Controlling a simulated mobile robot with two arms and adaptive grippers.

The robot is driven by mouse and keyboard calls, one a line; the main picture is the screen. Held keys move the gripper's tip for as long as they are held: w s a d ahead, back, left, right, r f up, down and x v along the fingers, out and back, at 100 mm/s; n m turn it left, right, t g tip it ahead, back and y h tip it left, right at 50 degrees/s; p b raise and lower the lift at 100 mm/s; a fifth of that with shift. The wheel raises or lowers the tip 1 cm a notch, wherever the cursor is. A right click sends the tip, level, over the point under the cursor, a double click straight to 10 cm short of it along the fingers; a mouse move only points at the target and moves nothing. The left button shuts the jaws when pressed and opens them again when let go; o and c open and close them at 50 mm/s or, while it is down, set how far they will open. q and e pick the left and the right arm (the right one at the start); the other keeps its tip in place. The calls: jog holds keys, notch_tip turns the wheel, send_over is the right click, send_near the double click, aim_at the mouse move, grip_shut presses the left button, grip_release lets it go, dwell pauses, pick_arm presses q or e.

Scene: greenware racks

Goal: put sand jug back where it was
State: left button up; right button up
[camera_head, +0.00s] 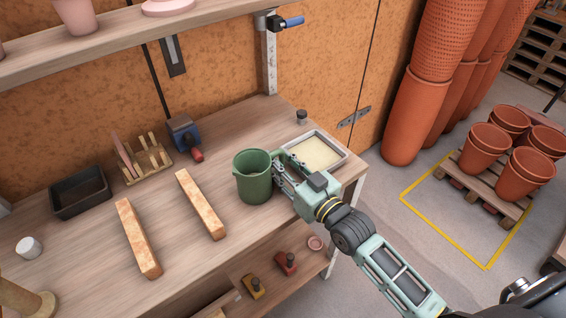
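A green jug (252,177) is upright at the right part of the wooden workbench. I cannot tell for sure whether its base touches the bench top. The inside that shows looks dark green and empty. My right gripper (283,173) is at the jug's right side, where it looks shut on the handle, which is mostly hidden by the fingers. A shallow grey tray (342,159) with a layer of pale sand lies just behind my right gripper. My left gripper is not in view.
Two long speckled bars (137,238) (200,204) lie left of the jug. Behind are a black bin (80,190), a wooden rack (144,160), a blue tool (184,133) and a small dark-topped jar (301,117). A shelf (120,38) overhangs the back. Bare bench lies between bars and jug.

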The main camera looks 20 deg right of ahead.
jog(key=shift+r, duration=0.2)
jog(key=shift+s+d+f, duration=0.15)
jog(key=shift+s+f, duration=0.05)
jog(key=shift+s, duration=0.1)
jog(key=b+v, duration=0.1)
jog(key=v, duration=1)
jog(key=shift+s+r, duration=0.2)
